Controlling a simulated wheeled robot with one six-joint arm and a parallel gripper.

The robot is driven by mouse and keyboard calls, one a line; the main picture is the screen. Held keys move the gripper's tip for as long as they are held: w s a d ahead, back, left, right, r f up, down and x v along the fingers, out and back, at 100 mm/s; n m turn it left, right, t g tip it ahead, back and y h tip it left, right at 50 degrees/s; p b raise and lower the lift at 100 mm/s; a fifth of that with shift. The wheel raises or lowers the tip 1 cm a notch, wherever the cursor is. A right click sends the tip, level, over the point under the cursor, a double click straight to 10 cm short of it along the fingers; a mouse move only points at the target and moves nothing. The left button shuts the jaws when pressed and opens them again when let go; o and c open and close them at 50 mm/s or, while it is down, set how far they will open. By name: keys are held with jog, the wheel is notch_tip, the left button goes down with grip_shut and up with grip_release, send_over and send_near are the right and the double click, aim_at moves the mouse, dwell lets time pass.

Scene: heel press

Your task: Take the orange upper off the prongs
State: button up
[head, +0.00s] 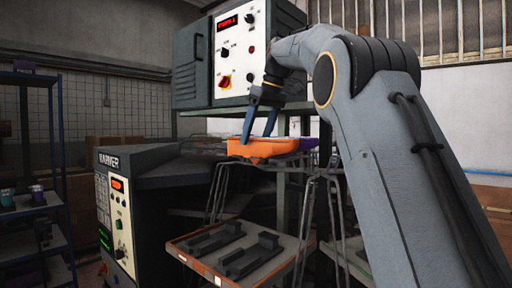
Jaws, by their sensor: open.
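The orange upper (262,148) lies near level on top of the wire prongs (218,190), in the middle of the head view. My gripper (258,136) reaches down from above, with its blue fingers at the upper's top edge. The fingers are open. I cannot tell whether they touch the upper or stand on either side of its edge. A purple piece (306,144) shows just right of and behind the orange upper.
A press with a control box (238,52) stands behind the prongs. A machine marked WARMER (118,210) is at left. A tray (205,272) with dark blocks sits below the prongs. A shelf rack (30,205) stands at far left.

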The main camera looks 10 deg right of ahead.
jog(key=shift+x, duration=0.95)
jog(key=c, duration=1.2)
jog(key=shift+o, duration=0.2)
jog(key=shift+r, duration=0.1)
notch_tip(320, 180, up, 9)
jog(key=p, duration=0.3)
jog(key=shift+p, duration=0.35)
jog(key=shift+r+p, duration=0.3)
jog(key=shift+r, duration=0.05)
jog(key=shift+s, duration=0.1)
